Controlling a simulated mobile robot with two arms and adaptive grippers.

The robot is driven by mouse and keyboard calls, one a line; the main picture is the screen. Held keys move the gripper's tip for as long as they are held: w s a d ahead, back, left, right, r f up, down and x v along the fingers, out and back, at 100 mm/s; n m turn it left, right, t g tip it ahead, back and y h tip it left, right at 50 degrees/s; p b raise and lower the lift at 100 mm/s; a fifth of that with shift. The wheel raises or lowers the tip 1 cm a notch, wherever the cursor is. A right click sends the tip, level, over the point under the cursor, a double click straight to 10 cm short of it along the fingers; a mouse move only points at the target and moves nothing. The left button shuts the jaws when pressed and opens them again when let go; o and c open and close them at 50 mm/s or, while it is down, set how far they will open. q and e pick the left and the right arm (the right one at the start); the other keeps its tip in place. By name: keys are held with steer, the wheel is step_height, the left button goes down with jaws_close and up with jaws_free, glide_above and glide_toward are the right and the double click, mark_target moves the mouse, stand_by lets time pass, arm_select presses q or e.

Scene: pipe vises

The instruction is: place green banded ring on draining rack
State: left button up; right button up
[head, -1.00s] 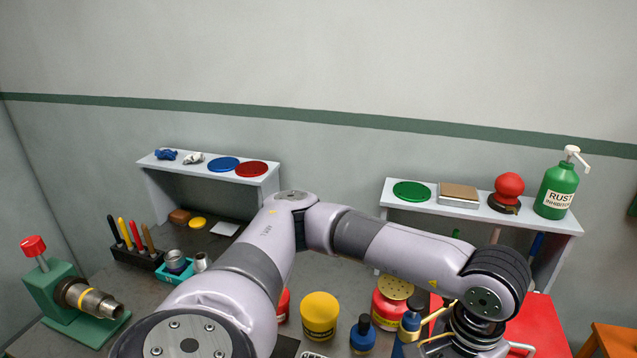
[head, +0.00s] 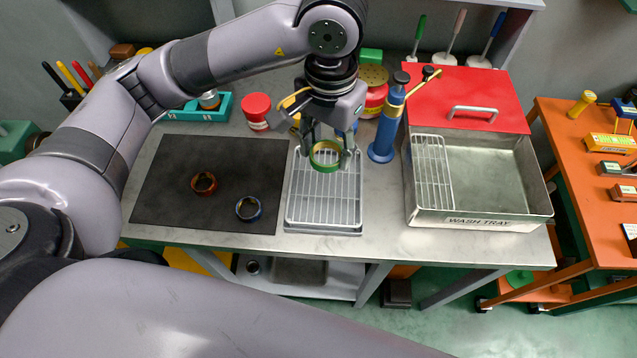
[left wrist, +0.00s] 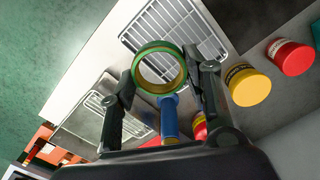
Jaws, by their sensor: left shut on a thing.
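The green banded ring (head: 325,156) is green with a yellowish band. My left gripper (head: 328,152) is shut on it and holds it over the draining rack (head: 322,200), a white wire grid in a shallow tray. In the left wrist view the ring (left wrist: 159,67) sits between the two fingers (left wrist: 162,82), with the rack's wires (left wrist: 176,28) behind it. The ring looks apart from the rack, but the exact height is hard to tell. My right gripper is not in view.
A dark mat (head: 212,165) left of the rack holds an orange-brown ring (head: 204,184) and a blue ring (head: 248,209).

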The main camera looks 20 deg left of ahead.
mark_target(325, 202)
arm_select(q)
step_height(325, 202, down, 16)
steer(key=p, duration=0.3)
steer(key=shift+f, duration=0.15)
steer(key=o, duration=1.2)
